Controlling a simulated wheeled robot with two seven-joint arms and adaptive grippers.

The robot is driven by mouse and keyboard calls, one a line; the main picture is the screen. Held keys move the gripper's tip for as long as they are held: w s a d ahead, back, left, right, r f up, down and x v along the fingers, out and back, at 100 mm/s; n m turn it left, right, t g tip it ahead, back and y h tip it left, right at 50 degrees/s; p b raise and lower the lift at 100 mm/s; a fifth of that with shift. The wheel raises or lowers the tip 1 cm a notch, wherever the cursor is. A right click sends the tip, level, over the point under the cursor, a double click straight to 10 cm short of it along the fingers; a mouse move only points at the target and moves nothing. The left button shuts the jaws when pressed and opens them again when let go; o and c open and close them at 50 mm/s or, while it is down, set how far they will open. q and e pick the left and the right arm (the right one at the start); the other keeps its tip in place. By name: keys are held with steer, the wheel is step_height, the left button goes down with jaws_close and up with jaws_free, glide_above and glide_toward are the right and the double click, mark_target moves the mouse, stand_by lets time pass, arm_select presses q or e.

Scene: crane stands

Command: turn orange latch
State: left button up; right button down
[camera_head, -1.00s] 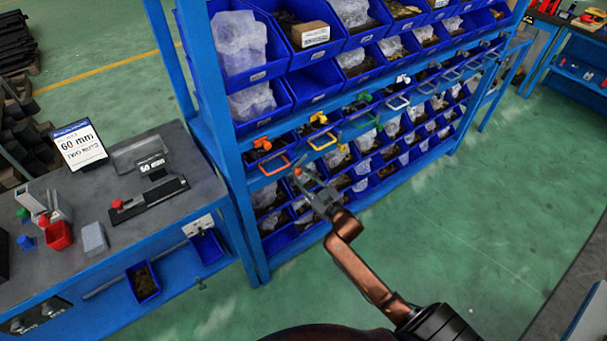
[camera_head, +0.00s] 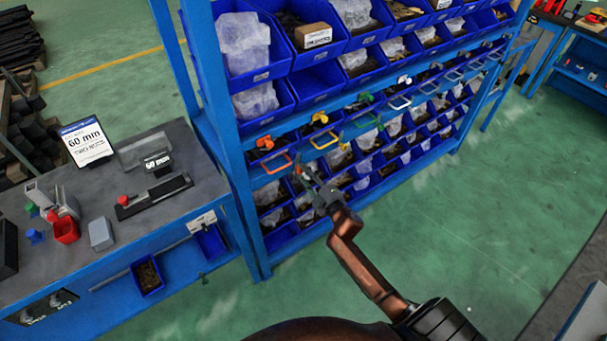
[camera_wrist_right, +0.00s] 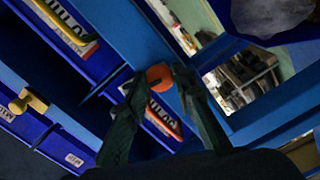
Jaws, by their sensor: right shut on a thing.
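The orange latch (camera_wrist_right: 158,77) shows in the right wrist view as a round orange knob between the two fingertips. My right gripper (camera_wrist_right: 160,88) is shut on it; the dark fingers press in from both sides and hide part of its sides. In the head view my right gripper (camera_head: 303,173) is at the front of the blue rack, beside an orange drawer handle (camera_head: 272,169). A small orange spot shows at its fingertips. Another orange piece (camera_head: 264,142) shows above that handle, clear of the fingers. My left gripper is in neither view.
The blue rack (camera_head: 225,100) holds several rows of blue bins. A yellow latch (camera_head: 319,117) and yellow handle (camera_head: 323,145) sit to the right of the orange ones; the yellow latch also shows in the wrist view (camera_wrist_right: 28,102). A grey workbench (camera_head: 150,225) stands left. Green floor is open at right.

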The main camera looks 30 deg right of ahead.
steer(key=shift+n, duration=0.5)
steer(key=c, duration=1.6)
jaws_free()
steer(key=s, duration=1.2)
steer(key=shift+d, duration=0.25)
